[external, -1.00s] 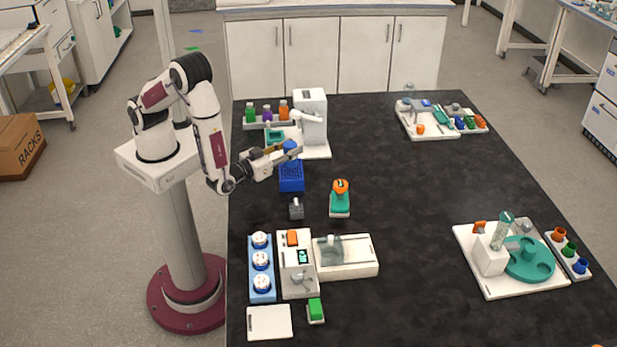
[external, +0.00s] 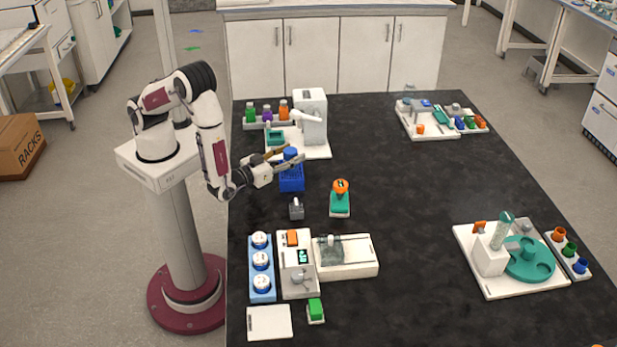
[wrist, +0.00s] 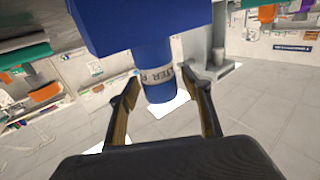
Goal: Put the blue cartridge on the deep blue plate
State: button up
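The blue cartridge (external: 290,155) stands upright on the deep blue plate (external: 291,181), a blue block with a perforated top. In the wrist view, which looks inverted, the cartridge (wrist: 156,75) has a pale lettered band and its base meets the deep blue plate (wrist: 140,20). My gripper (external: 288,157) is open, with its fingers spread around the cartridge. In the wrist view my gripper (wrist: 163,93) shows gaps between the fingers and the cartridge. The exact contact under the cartridge is partly hidden in the external view.
A white device (external: 312,118) and a rack of coloured bottles (external: 266,113) stand behind the plate. A small grey object (external: 296,209) and a teal stand with an orange top (external: 340,198) are in front. The middle of the black bench is clear.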

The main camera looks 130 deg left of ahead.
jog(key=shift+r, duration=0.15)
jog(key=s+d, duration=0.2)
jog(key=d, duration=0.9)
jog(key=shift+s+d, duration=0.2)
jog(key=shift+d, duration=0.2)
jog(key=shift+w, duration=0.1)
dwell(0.8)
